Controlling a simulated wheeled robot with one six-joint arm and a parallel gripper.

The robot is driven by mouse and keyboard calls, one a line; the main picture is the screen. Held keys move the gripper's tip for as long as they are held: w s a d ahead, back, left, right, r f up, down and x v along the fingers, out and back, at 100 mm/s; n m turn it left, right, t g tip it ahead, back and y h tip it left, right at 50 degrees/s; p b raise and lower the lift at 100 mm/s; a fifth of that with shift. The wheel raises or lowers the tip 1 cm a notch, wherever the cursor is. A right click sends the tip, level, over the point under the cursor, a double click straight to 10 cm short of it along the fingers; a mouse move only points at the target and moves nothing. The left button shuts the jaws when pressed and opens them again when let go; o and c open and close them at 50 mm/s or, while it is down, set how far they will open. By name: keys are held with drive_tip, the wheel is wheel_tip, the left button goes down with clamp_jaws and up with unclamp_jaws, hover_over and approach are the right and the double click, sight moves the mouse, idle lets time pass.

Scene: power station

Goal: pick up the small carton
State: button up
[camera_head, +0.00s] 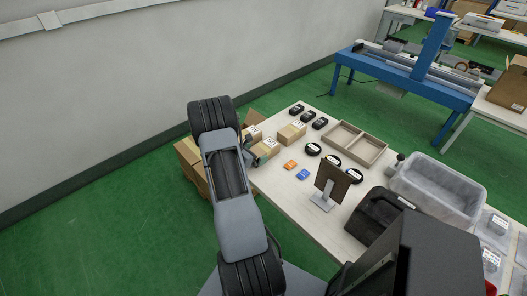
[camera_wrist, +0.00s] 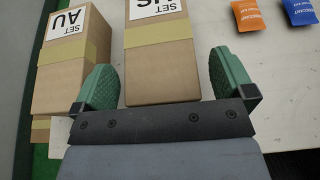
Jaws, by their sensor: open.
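Several taped brown cartons are on the table. In the wrist view one carton (camera_wrist: 160,60) with a label and tan tape lies straight ahead of my gripper (camera_wrist: 163,72). The green fingers are open and spread, one on each side of its near end in the picture, with gaps at the sides. I cannot tell how far above it they are. It appears to be the carton (camera_head: 266,149) in the head view. A second carton (camera_wrist: 73,60), labelled "SET AU", stands to the left. In the head view my arm hides most of the gripper.
Another carton (camera_head: 292,132) is farther back. An orange packet (camera_head: 290,165) and a blue packet (camera_head: 303,175) lie to the right. Beyond are black discs, a divided tray (camera_head: 371,152) and an upright brown panel (camera_head: 333,180). Larger boxes (camera_head: 188,152) stand left of the table.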

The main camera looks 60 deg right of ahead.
drive_tip(key=shift+s+d+f, duration=0.2)
drive_tip(key=shift+d+f, duration=0.05)
drive_tip(key=shift+d, duration=0.25)
drive_tip(key=shift+c, duration=0.2)
drive_tip(key=c, duration=1.1)
drive_tip(key=shift+r, duration=0.15)
drive_tip(key=shift+r, duration=0.55)
drive_tip(key=d+r, duration=0.1)
drive_tip(key=r, duration=0.1)
drive_tip(key=w+d+r+b, duration=0.1)
drive_tip(key=d+r, duration=0.1)
drive_tip(key=r, duration=0.1)
drive_tip(key=d+r, duration=0.2)
drive_tip(key=r, duration=0.1)
drive_tip(key=shift+w+d+r, duration=0.1)
drive_tip(key=shift+w, duration=0.2)
drive_tip(key=w+d+r, duration=0.1)
drive_tip(key=d, duration=0.1)
drive_tip(key=d+r, duration=0.1)
drive_tip(key=d, duration=0.2)
drive_tip(key=w+d+r+b, duration=0.1)
drive_tip(key=d, duration=0.2)
drive_tip(key=shift+w+d+r, duration=0.1)
drive_tip(key=shift+w+r, duration=0.15)
drive_tip(key=shift+w, duration=0.1)
